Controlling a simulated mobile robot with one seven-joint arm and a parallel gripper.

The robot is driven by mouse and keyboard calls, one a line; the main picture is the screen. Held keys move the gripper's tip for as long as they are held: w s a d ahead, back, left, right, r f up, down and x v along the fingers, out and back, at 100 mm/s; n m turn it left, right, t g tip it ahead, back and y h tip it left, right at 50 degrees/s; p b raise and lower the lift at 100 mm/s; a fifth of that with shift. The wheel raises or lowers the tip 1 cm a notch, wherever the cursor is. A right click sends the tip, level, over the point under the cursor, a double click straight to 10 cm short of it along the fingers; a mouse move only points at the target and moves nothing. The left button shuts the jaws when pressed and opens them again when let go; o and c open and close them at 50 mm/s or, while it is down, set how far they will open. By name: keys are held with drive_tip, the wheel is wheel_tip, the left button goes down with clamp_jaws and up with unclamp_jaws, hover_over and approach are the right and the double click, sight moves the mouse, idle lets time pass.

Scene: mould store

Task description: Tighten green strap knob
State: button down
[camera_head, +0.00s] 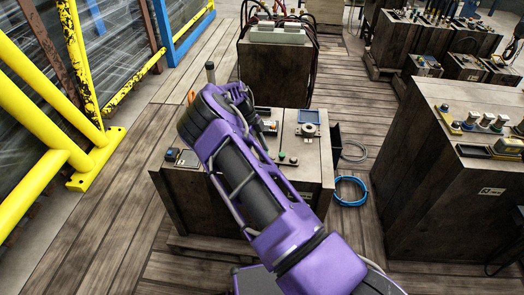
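My purple arm reaches from the bottom of the head view up over a wooden block (190,205) with small controls on its top. My gripper (269,127) seems to be the dark part just beyond the arm, low over the block's top. It is small and partly hidden, so I cannot tell its opening or whether it touches anything. A small green knob-like part (282,155) sits on the block's top, right of the arm, beside a dark reddish one (293,161). I cannot make out a strap, and the arm hides part of the top.
A blue-framed device (308,117) is at the block's far right. A blue coiled hose (350,191) lies on the plank floor. A larger block (430,200) stands at right, another (275,75) behind. A yellow frame (95,150) stands at left.

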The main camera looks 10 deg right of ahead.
drive_tip(key=shift+f+m+g+y, duration=0.1)
drive_tip(key=shift+m+g+y, duration=0.3)
drive_tip(key=shift+m, duration=1.1)
drive_tip(key=c, duration=0.5)
unclamp_jaws()
drive_tip(key=shift+w, duration=0.1)
drive_tip(key=p+v, duration=0.7)
drive_tip(key=v, duration=1)
drive_tip(key=shift+p, duration=0.3)
drive_tip(key=shift+w+r, duration=0.15)
drive_tip(key=shift+r, duration=0.05)
